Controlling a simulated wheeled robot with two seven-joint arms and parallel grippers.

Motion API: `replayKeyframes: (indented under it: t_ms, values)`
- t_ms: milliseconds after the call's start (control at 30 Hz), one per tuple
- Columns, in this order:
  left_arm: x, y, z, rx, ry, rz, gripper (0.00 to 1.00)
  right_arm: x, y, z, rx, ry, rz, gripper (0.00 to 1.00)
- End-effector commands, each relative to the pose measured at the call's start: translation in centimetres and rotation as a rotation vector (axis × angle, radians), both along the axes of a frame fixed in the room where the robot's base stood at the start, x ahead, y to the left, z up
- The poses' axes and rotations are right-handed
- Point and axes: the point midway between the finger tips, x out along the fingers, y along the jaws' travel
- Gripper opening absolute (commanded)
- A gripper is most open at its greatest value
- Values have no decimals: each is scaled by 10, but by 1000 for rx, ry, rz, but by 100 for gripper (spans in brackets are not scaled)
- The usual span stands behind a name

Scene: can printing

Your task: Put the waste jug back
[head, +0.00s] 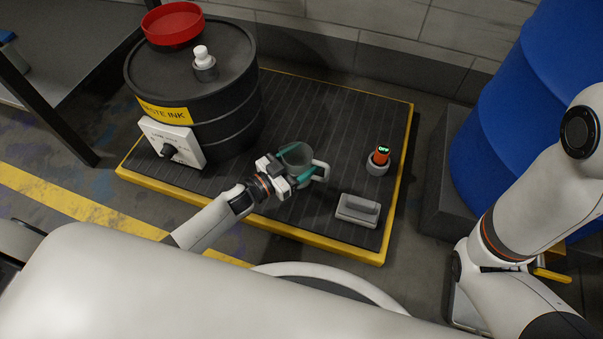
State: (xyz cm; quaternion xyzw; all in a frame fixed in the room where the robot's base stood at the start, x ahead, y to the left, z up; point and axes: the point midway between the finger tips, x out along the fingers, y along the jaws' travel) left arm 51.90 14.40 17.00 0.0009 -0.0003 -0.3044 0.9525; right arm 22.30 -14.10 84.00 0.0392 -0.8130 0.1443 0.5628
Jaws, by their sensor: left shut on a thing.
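The waste jug (297,154) is a grey-green open vessel with a pale handle on its right side. My left gripper (291,176) is shut on the jug at its near side, its fingers partly hiding the body. The jug is over the middle of the black ribbed platform (320,103) with yellow edges. I cannot tell whether its base touches the platform. My right arm comes in at the right edge; its gripper is not clearly visible.
A black waste ink drum (235,105) with a red funnel (172,23) and white cap stands at the platform's left. An orange-topped device (380,158) and a grey block with a handle (358,209) sit right of the jug. A blue barrel (500,115) stands at right.

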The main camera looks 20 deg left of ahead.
Motion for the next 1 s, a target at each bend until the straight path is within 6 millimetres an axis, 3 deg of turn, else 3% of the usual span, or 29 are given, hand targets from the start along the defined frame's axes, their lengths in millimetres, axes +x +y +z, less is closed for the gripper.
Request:
replayKeyframes:
  t_ms: [300,667,700,833,1000]
  values:
    - [0,0,-39,-2,1,1,34,0,0,-34,0,1,0,36]
    - [0,0,-40,-1,1,0,34,0,0,-33,-1,1,-1,36]
    - [0,0,-40,-1,1,0,69,0,0,-33,-1,1,-1,36]
    - [0,0,-39,-1,1,0,89,0,0,-32,-1,1,-1,36]
    - [0,0,-40,0,1,0,89,0,0,-32,-1,1,-1,36]
